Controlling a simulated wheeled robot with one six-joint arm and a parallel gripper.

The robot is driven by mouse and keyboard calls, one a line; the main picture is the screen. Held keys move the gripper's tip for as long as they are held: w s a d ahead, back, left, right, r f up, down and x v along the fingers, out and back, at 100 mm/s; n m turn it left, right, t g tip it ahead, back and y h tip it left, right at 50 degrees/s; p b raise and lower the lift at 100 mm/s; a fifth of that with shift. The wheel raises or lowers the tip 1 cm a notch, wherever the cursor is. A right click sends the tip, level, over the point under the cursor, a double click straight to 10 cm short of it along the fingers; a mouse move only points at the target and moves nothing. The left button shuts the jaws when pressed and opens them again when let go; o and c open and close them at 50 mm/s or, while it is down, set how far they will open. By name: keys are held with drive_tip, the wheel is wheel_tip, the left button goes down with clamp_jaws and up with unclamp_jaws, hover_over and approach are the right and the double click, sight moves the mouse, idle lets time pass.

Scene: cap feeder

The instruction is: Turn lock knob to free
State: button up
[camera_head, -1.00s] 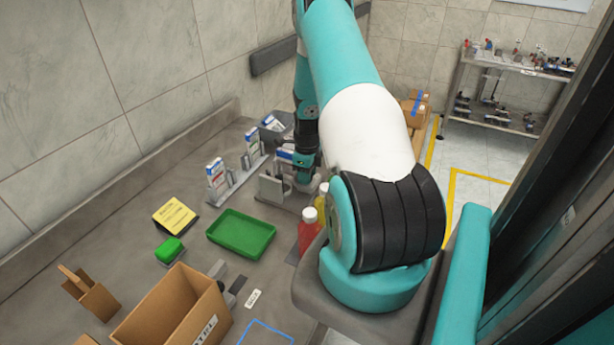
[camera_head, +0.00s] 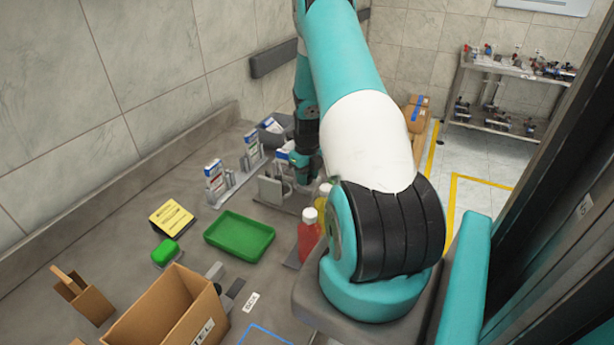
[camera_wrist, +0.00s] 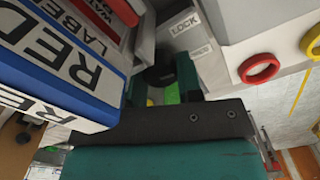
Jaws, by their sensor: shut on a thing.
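In the wrist view, my gripper (camera_wrist: 163,84) has its two teal fingers on either side of a dark round lock knob (camera_wrist: 158,75) and is shut on it. The fingers and wrist hide much of the knob, so I cannot tell which way it points. A grey plate beside the knob bears a "LOCK" label (camera_wrist: 186,24), with a second, unreadable label under it. In the head view, my gripper (camera_head: 305,178) is low over the grey fixture (camera_head: 271,190) at the back of the bench, and the knob cannot be seen there.
A blue and white "RED LABELS" box (camera_wrist: 60,60) fills the left of the wrist view, close to my gripper. A red ring (camera_wrist: 260,68) lies to the right. In the head view, red (camera_head: 309,236) and yellow bottles, a green tray (camera_head: 240,236) and a cardboard box (camera_head: 180,310) stand nearer.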

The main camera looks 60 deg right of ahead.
drive_tip(key=o, duration=0.9)
wheel_tip(320, 180, up, 18)
drive_tip(key=b, duration=0.3)
drive_tip(key=shift+f, duration=0.25)
